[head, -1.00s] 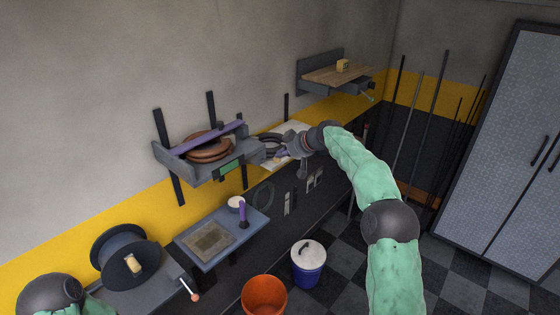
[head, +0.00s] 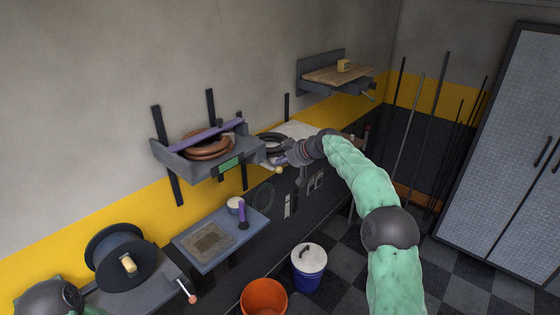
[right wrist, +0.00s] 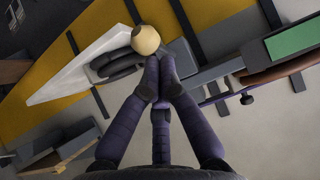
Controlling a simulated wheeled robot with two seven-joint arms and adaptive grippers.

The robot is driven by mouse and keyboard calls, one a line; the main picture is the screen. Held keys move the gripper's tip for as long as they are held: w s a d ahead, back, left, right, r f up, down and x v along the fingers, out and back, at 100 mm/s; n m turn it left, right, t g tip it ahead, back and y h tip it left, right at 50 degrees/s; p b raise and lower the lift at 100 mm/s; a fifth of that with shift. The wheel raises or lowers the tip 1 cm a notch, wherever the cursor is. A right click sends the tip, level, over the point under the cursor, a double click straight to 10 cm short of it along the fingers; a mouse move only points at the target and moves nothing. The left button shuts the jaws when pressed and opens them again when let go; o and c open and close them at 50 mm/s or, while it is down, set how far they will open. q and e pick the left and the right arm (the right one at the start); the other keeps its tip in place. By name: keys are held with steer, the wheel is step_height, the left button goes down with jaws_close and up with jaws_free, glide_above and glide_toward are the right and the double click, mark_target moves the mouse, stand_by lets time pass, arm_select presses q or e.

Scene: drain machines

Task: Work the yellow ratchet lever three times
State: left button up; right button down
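The lever's yellow ball knob (head: 278,170) shows in the head view beside the right end of the grey wall shelf, just below my right gripper (head: 283,161). In the right wrist view the pale yellow knob (right wrist: 145,39) is just beyond the fingertips of my right gripper (right wrist: 160,73). The dark purple fingers are drawn together, with no object visible between them. I cannot tell whether the tips touch the knob. The rest of the lever is mostly hidden. My left gripper is out of view; only part of the left arm shows at the lower left.
The wall shelf (head: 172,161) holds a coiled brown hose (head: 208,146) under a purple bar. A cable reel (head: 120,255) is at the lower left. An orange bucket (head: 264,298) and a lidded blue bucket (head: 309,280) stand on the floor.

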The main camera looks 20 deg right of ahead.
steer(key=shift+f, duration=0.25)
steer(key=shift+s+d+f+b, duration=0.15)
steer(key=shift+f+b, duration=1.05)
steer(key=shift+b, duration=0.1)
steer(key=shift+r, duration=0.15)
step_height(320, 180, up, 7)
steer(key=p, duration=0.5)
steer(key=shift+p, duration=0.35)
step_height(320, 180, up, 7)
steer(key=p, duration=0.5)
steer(key=shift+p, duration=0.35)
